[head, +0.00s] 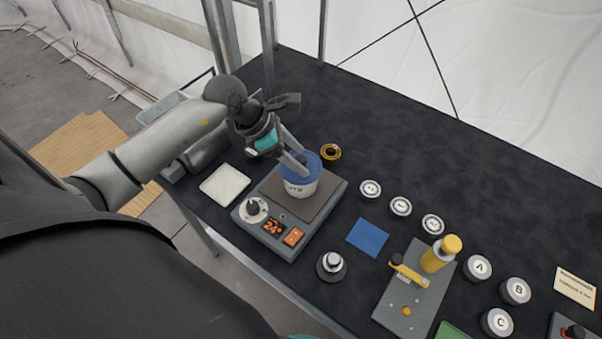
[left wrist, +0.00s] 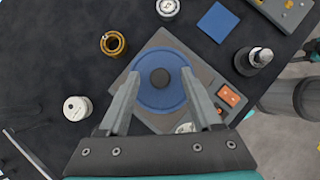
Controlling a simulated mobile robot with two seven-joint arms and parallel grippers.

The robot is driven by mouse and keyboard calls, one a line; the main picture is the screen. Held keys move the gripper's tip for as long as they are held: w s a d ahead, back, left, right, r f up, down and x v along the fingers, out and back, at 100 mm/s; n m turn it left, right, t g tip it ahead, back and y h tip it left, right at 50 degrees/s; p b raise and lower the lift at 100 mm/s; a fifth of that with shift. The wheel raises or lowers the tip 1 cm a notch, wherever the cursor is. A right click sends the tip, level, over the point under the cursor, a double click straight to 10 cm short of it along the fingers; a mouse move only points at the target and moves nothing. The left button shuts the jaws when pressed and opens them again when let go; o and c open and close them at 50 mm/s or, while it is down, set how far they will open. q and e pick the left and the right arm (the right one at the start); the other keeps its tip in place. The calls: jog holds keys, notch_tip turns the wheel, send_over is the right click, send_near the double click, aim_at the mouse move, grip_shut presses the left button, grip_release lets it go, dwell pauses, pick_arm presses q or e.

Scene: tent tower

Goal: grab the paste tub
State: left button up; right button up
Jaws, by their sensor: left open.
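The paste tub (head: 299,186) is a white tub with a blue lid, upright on the plate of a grey scale-like device (head: 325,206). In the left wrist view the blue lid (left wrist: 161,99) with its dark centre knob lies between the fingers. My left gripper (head: 303,166) is open above the tub, one finger on each side of the lid in the left wrist view (left wrist: 158,98). I cannot tell whether the fingers touch it.
A brass ring-shaped piece (head: 330,154) stands just behind the tub. A white pad (head: 224,185) lies left of the device, and a metal weight-like knob (head: 331,263) stands in front. Several lidded jars (head: 401,206) and a grey fixture (head: 408,300) are to the right. The table's back is clear.

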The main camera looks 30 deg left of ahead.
pick_arm(q)
grip_shut()
dwell(0.3)
dwell(1.0)
